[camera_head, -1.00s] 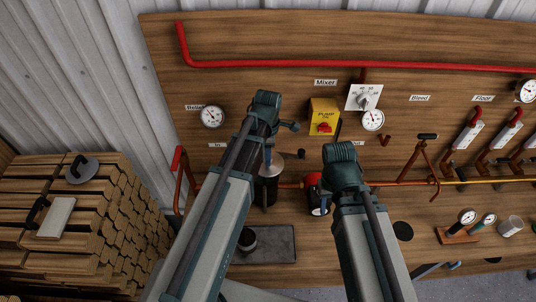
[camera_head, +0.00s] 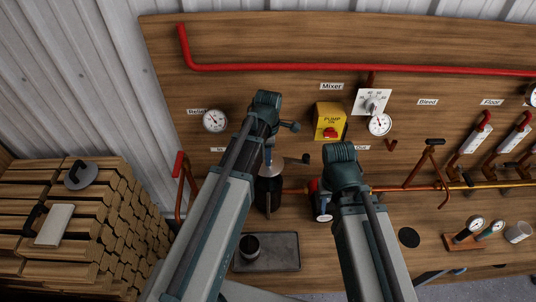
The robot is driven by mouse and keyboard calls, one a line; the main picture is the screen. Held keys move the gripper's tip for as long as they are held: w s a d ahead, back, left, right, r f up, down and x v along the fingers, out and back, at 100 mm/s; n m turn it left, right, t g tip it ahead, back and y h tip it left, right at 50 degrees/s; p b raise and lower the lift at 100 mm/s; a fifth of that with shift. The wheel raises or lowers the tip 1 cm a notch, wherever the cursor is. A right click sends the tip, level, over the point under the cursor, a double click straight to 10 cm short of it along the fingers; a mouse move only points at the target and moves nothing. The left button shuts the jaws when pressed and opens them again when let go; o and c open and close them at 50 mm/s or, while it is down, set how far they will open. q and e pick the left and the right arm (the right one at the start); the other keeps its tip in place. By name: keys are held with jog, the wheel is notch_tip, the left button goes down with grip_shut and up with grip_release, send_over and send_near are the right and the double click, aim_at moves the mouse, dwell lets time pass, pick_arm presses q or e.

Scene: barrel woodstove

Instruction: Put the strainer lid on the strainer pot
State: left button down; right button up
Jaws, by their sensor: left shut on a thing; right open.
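The strainer pot (camera_head: 268,193) is a dark upright cylinder at the back of the bench, partly behind my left arm. A grey disc, seemingly the strainer lid (camera_head: 275,166), is at its top. My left gripper (camera_head: 268,157) is shut on the lid from above. The arm hides part of the lid, and I cannot tell whether it touches the pot's rim or hovers just over it. My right gripper (camera_head: 324,205) is open, just right of the pot, near a red pump body (camera_head: 313,186); its fingers are partly hidden by its wrist.
A dark tray (camera_head: 285,250) with a small black cup (camera_head: 249,246) lies in front. Red pipes and valves line the right. Stacked firewood (camera_head: 100,225) stands at left. Bare bench surrounds a black disc (camera_head: 409,237).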

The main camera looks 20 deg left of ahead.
pick_arm(q)
jog(key=shift+f+b, duration=2.5)
jog(key=shift+f, duration=0.25)
jog(key=shift+f+b, duration=2.55)
jog(key=shift+b, duration=0.05)
dwell(0.3)
jog(key=shift+c, duration=2)
grip_release()
jog(key=o, duration=0.3)
jog(key=shift+r, duration=0.2)
notch_tip(320, 180, up, 7)
jog(key=p, duration=0.7)
jog(key=shift+f, duration=0.15)
